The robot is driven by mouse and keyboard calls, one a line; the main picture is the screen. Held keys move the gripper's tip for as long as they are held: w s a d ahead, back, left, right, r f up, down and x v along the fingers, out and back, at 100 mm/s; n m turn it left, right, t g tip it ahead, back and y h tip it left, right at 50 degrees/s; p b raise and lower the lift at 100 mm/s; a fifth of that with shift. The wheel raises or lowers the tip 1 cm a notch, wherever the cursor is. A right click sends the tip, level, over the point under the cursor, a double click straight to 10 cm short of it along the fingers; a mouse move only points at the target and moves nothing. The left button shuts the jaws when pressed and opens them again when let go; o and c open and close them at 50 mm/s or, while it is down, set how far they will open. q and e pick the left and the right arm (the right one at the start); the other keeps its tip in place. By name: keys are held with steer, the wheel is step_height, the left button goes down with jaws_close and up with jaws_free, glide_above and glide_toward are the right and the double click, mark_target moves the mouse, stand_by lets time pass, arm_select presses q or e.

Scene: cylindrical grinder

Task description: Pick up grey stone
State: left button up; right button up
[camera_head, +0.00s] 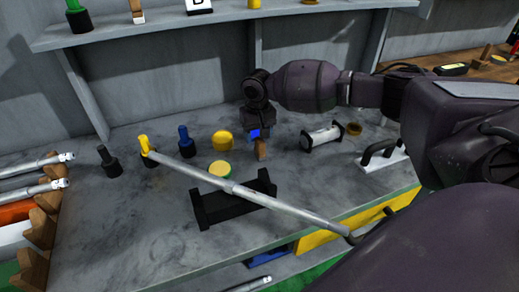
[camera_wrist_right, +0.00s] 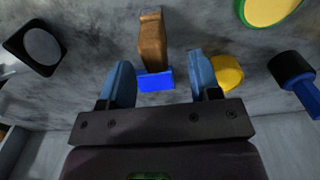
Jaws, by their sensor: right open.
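My right gripper (camera_head: 256,130) hangs over the grey bench near its middle, fingers pointing down. In the right wrist view its two blue-grey fingers (camera_wrist_right: 161,75) are apart. A wooden piece with a blue end (camera_wrist_right: 152,45) shows between and beyond them; I cannot tell whether they touch it. The same wooden piece (camera_head: 261,149) is just below the gripper in the head view. No plain grey stone is clearly identifiable. A pale grey cylinder with black ends (camera_head: 321,138) lies to the right of the gripper. My left gripper is not in view.
A long grey rod (camera_head: 270,199) crosses above a black cradle (camera_head: 236,203). A yellow cylinder (camera_head: 223,141), a green-rimmed yellow disc (camera_head: 219,169) and a blue peg (camera_head: 186,140) stand left of the gripper. A white block with a black handle (camera_head: 383,154) is at right. A shelf (camera_head: 225,20) runs behind.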

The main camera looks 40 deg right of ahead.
mark_target(260, 139)
steer(key=f, duration=0.4)
steer(key=shift+s+d+f+b, duration=0.15)
steer(key=shift+d+f+b, duration=0.15)
steer(key=shift+f+b, duration=0.1)
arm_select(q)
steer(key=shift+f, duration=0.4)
arm_select(e)
steer(key=shift+r, duration=0.1)
jaws_close()
steer(key=shift+r, duration=0.55)
step_height(260, 139, up, 7)
steer(key=shift+r+p, duration=0.1)
steer(key=shift+p, duration=0.75)
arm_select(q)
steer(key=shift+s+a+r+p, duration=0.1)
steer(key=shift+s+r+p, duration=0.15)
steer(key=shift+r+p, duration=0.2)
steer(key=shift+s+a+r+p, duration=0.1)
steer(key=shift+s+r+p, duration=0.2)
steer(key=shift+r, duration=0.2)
arm_select(e)
step_height(260, 139, up, 12)
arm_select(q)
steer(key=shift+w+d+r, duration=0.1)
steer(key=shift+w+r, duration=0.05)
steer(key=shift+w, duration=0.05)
